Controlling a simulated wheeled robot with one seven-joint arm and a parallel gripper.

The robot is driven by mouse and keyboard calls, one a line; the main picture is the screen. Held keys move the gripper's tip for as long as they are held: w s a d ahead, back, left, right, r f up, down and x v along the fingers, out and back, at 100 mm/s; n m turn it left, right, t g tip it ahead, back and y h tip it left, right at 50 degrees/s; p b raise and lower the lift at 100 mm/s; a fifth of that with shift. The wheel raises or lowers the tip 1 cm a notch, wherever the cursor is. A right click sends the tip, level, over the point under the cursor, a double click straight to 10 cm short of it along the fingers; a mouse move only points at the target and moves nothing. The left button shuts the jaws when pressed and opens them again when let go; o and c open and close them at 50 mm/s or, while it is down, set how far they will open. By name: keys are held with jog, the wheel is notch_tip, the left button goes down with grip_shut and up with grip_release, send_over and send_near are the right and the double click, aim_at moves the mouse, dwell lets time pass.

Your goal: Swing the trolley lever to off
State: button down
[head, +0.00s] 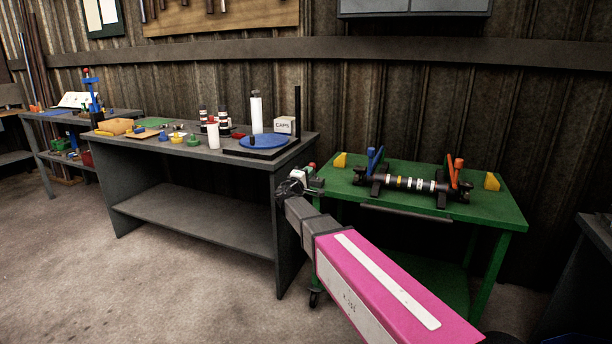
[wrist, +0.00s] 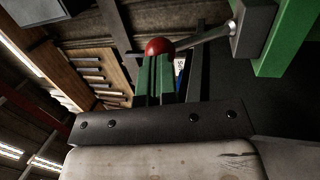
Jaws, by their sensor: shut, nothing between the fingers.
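The green trolley (head: 420,205) stands right of the grey bench. Its lever shows in the wrist view as a metal rod (wrist: 205,38) with a red ball knob (wrist: 160,46), running from a dark pivot block (wrist: 252,30) beside a green trolley part (wrist: 290,40). In the head view the red knob (head: 312,165) shows at the trolley's left edge, just beyond my gripper (head: 308,182). In the wrist view my gripper (wrist: 157,62) is shut and empty, its green-looking fingertips close under the knob. I cannot tell whether they touch it. In the head view my gripper hides most of the lever.
A driveshaft (head: 410,184) lies in supports on the trolley top, between blue (head: 374,160) and orange (head: 457,173) levers. Yellow blocks (head: 340,160) sit near the trolley's back corners. The grey bench (head: 200,150) left of my gripper is crowded. The floor (head: 150,280) in front is clear.

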dwell(0.3)
jog(key=w+d+r+g+y, duration=0.2)
jog(key=w+g, duration=0.3)
jog(key=w, duration=0.1)
jog(key=w+d+r+n+g+y, duration=0.1)
jog(key=w+d+r+g+y, duration=0.1)
jog(key=w+g, duration=0.4)
jog(key=shift+w+d+r+g+y, duration=0.2)
jog(key=shift+w+d+g+y, duration=0.1)
jog(key=shift+y, duration=0.3)
dwell(0.6)
